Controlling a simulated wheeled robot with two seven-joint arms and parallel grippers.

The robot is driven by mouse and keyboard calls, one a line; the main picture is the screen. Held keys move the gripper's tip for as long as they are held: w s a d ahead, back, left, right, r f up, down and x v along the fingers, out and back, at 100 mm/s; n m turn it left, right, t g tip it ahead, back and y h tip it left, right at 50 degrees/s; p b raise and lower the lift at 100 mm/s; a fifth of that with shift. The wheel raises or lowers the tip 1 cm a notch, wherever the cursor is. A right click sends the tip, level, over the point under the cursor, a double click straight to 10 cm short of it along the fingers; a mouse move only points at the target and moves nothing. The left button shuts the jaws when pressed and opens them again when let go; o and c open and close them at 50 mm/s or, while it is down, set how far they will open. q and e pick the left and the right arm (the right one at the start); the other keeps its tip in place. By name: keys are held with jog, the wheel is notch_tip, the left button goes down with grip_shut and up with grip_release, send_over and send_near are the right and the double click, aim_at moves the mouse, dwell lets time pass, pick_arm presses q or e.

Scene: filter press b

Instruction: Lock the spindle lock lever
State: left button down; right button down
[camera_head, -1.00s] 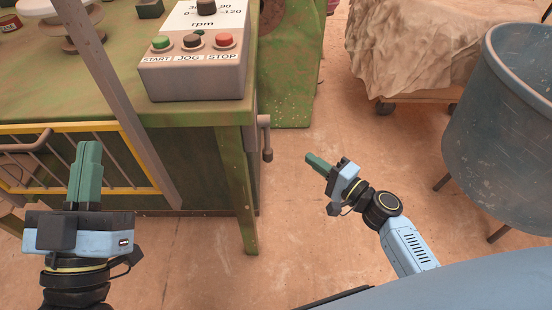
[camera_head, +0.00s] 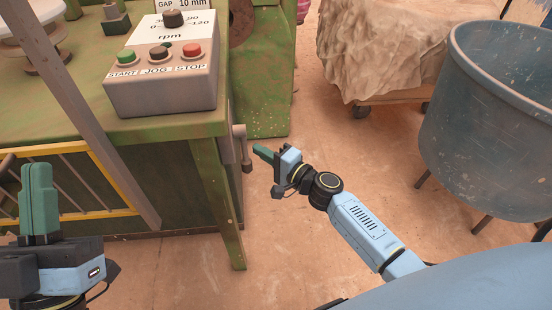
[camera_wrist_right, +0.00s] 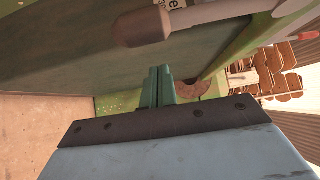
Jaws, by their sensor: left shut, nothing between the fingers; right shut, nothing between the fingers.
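A grey lever (camera_head: 243,150) with a thicker knob end hangs down on the right side of the green machine. In the right wrist view, this lever (camera_wrist_right: 205,17) lies across the top, its rounded knob end to the left. My right gripper (camera_head: 260,151) is shut and empty, its green fingertips just right of the lever's lower end. In the right wrist view the shut fingers (camera_wrist_right: 160,75) are below the lever with a visible gap. My left gripper (camera_head: 38,180) is shut and empty in front of the yellow-framed guard, away from the lever.
A control box (camera_head: 165,88) with start, jog and stop buttons stands on the green machine table (camera_head: 150,130). A grey post (camera_head: 95,120) slants near my left gripper. A blue-grey tub (camera_head: 490,130) and a cloth-covered cart (camera_head: 385,50) stand right. The floor between is clear.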

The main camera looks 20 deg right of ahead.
jog(key=shift+s+a, duration=1)
jog(key=shift+s, duration=0.25)
